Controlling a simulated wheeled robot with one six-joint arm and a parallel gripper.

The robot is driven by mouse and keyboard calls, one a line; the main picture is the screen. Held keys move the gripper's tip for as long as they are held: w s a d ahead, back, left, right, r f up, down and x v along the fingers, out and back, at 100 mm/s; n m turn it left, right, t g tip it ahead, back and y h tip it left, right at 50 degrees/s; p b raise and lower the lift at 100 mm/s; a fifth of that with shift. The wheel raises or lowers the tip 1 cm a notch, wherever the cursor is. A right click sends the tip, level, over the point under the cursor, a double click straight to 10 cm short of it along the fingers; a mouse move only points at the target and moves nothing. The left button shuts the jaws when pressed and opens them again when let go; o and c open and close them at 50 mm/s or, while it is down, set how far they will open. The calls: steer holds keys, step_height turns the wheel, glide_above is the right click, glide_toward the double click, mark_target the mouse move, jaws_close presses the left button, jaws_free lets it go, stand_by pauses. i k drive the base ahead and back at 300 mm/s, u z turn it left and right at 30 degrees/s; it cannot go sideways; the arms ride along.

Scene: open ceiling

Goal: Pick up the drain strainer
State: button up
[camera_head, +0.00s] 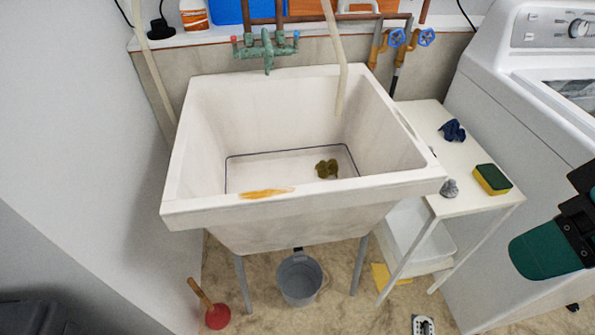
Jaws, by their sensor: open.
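A small grey, metallic-looking lump (450,188) lies near the front left corner of the white side table (478,203). It may be the drain strainer, but it is too small to tell for sure. A dark teal and black part of my arm shows at the right edge, right of the table and apart from everything on it. I cannot make out my gripper's fingertips in this view. The white utility sink (300,205) stands left of the table, and its drain is not clearly visible.
A green and yellow sponge (491,180) and a dark blue cloth (452,131) share the tabletop. A brownish-green lump (326,168) lies in the sink. The washing machine (480,100) stands at right. A grey bucket (299,278) and red plunger (216,315) are on the floor.

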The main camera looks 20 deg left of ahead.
mark_target(449, 190)
steer(key=z, duration=0.55)
steer(key=k, duration=1.3)
steer(key=i, duration=0.5)
steer(key=u, duration=0.55)
steer(key=i, duration=1.25)
steer(key=z, duration=0.7)
